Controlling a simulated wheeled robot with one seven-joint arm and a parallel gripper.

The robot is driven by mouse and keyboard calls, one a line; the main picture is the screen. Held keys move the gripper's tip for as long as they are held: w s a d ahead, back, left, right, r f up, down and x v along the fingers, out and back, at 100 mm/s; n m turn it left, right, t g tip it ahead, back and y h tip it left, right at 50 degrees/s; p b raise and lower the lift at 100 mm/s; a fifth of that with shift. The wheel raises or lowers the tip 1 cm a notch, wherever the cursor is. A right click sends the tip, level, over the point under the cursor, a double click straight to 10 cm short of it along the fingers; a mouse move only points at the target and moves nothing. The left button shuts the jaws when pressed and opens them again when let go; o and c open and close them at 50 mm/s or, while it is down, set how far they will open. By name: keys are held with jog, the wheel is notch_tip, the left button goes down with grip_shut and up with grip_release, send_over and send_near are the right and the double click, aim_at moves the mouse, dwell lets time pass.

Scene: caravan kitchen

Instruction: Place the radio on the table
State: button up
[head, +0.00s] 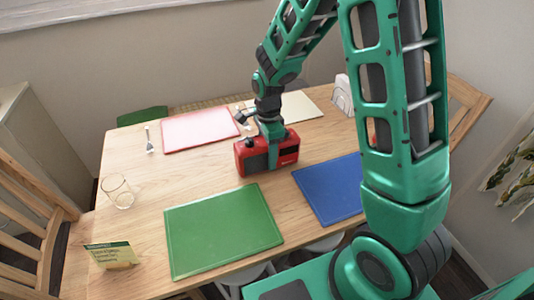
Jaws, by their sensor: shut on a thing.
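A red radio with dark speaker faces (250,160) is upright in the middle of the wooden table (150,205). My gripper (270,140) reaches down from above and is shut on the top of the radio. The radio's underside is at or very close to the tabletop; I cannot tell whether it touches. The gripper's fingers are partly hidden by the wrist and the radio.
Around the radio lie a green placemat (222,230), a blue placemat (330,188), a red placemat (200,129) and a cream placemat (300,105). A glass (118,191), a small sign (111,254), a fork (149,140) and a napkin holder (342,95) also stand or lie there. Chairs surround the table.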

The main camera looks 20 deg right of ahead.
jog(key=shift+f, duration=0.1)
jog(key=o, duration=1.6)
notch_tip(320, 180, up, 12)
jog(key=shift+r, duration=0.15)
jog(key=s+d+r+n, duration=0.2)
jog(key=s+d+n, duration=0.3)
jog(key=s, duration=0.9)
jog(key=s+d+r+n, duration=0.3)
jog(key=s+d+n, duration=0.3)
jog(key=s+d, duration=0.6)
jog(key=shift+s+d+r+n, duration=0.15)
jog(key=shift+s+r+n, duration=0.15)
jog(key=shift+s, duration=0.9)
